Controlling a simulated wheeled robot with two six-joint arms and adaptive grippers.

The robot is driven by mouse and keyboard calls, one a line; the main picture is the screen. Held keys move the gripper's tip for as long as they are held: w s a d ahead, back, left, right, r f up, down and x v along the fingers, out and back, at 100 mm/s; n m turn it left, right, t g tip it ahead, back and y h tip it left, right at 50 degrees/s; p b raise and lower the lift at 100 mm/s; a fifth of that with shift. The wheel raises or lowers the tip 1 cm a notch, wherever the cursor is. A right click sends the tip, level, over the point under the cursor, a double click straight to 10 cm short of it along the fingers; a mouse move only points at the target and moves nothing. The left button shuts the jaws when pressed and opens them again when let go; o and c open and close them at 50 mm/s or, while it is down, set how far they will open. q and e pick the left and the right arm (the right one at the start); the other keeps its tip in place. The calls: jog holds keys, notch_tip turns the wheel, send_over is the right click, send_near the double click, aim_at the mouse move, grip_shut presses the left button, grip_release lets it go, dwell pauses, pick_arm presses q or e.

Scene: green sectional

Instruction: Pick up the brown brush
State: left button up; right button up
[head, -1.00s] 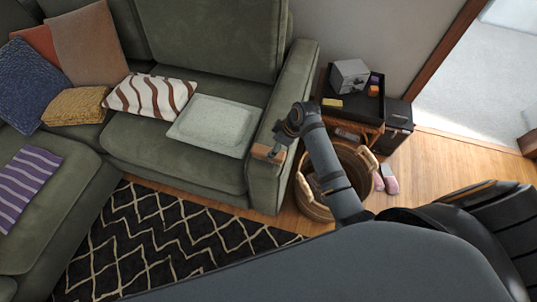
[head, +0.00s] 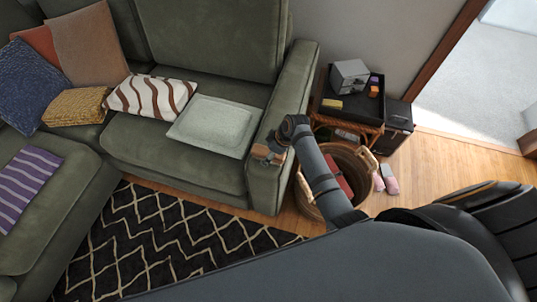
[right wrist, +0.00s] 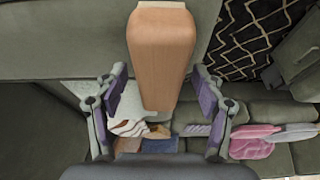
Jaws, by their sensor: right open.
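The brown brush (head: 262,152) is a small brown block on the arm of the green sofa, at its front. My right gripper (head: 272,148) is over it in the head view and partly hides it. In the right wrist view the brush (right wrist: 162,50) is a large smooth wooden block reaching in from the top edge. The right gripper (right wrist: 158,92) is open, with one purple-padded finger on each side of the brush. Gaps show between the brush and both fingers. My left gripper is in neither view.
The green sofa arm (head: 290,95) stands beside a wicker basket (head: 305,205) holding a red item. A small table with a black tray (head: 368,108) and a grey box (head: 349,77) is behind the basket. Pink slippers (head: 390,180) lie on the floor. Cushions lie on the sofa.

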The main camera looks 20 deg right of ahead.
jog(key=shift+f, duration=0.2)
jog(key=shift+c, duration=0.3)
jog(key=c, duration=1.3)
jog(key=shift+o, duration=0.2)
notch_tip(320, 180, up, 3)
jog(key=shift+w+f, duration=0.1)
jog(key=shift+f, duration=0.05)
jog(key=s+d+r, duration=0.1)
jog(key=s+r, duration=1)
jog(key=s, duration=0.3)
jog(key=shift+d, duration=0.1)
